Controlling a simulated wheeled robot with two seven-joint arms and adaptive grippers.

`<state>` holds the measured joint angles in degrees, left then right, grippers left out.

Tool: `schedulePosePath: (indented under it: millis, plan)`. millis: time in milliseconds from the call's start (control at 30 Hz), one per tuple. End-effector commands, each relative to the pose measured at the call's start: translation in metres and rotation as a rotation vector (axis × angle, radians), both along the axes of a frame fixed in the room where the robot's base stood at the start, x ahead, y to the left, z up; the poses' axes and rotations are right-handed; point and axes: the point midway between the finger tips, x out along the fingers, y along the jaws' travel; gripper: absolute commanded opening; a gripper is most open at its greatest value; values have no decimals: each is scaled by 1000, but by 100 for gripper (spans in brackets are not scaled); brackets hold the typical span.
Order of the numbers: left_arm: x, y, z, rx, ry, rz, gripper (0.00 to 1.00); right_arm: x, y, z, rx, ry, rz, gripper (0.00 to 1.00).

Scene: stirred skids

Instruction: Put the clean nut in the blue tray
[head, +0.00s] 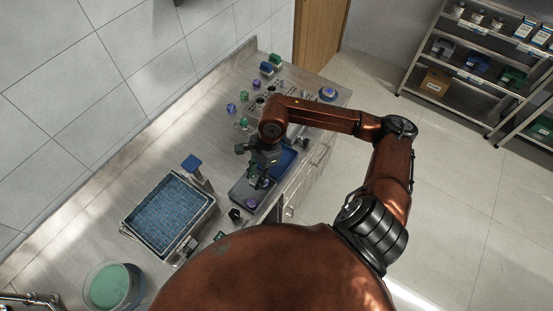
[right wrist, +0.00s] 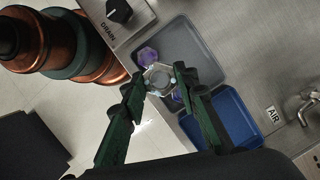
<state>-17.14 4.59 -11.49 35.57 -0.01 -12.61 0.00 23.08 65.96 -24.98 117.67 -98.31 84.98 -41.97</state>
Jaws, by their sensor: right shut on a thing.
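My right gripper (right wrist: 159,80) is shut on a silver, six-sided nut (right wrist: 158,75), which shows between its green fingertips in the right wrist view. The nut is over the edge of the grey tray (right wrist: 205,62). The blue tray (right wrist: 238,122) lies beside the grey tray, to the lower right in that view. In the head view my right gripper (head: 258,175) reaches down over the grey tray (head: 239,193), and the blue tray (head: 287,160) is partly hidden by my arm. The nut is hard to make out there. My left gripper is not in view.
A purple nut (right wrist: 148,56) lies in the grey tray, and another purple piece (right wrist: 177,96) is partly hidden by my finger. A basin with a blue mesh (head: 168,218) and a green-filled bucket (head: 112,287) stand to the left. Several coloured parts lie farther back.

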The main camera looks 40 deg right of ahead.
Motion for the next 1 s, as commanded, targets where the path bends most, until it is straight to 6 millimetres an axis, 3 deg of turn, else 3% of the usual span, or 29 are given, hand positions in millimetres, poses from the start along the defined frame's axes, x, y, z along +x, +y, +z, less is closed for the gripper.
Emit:
schedulePosePath:
  millis: [300, 500, 800, 1000]
  plan:
    - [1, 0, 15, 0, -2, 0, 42, -11, -20, 11, 0, -1, -639, 0]
    - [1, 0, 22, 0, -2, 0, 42, -16, -32, 19, 1, -1, -969, 0]
    - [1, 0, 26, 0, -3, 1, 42, -17, -43, 23, 1, 3, -1193, 0]
    - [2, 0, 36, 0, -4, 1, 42, 4, -72, 8, -1, 6, -1208, 0]
